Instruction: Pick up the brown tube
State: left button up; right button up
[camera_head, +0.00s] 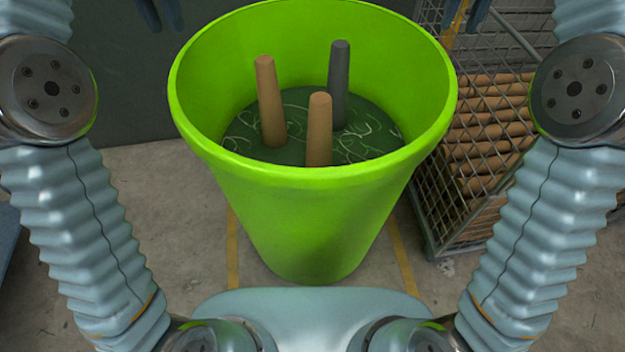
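Two brown tubes stand in a large green bin, one at the left (270,102) and one nearer the front (318,130). Both are roughly upright, and the left one leans slightly. A dark grey tube (339,85) stands behind them to the right. The bin (300,220) is open at the top. My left gripper (160,12) shows only partly at the top edge, left of the bin; its two blue fingers are apart with nothing between them. My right gripper (467,12) is also cut off by the top edge, right of the bin, with fingers apart and empty.
A wire mesh crate (430,205) with several stacked brown tubes (490,130) stands close to the bin's right side. The bin's raised rim (300,176) surrounds the tubes. Grey floor (165,205) with yellow lines (233,250) is clear to the left. A dark wall is behind.

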aim_at(272, 122)
jog(key=k, duration=1)
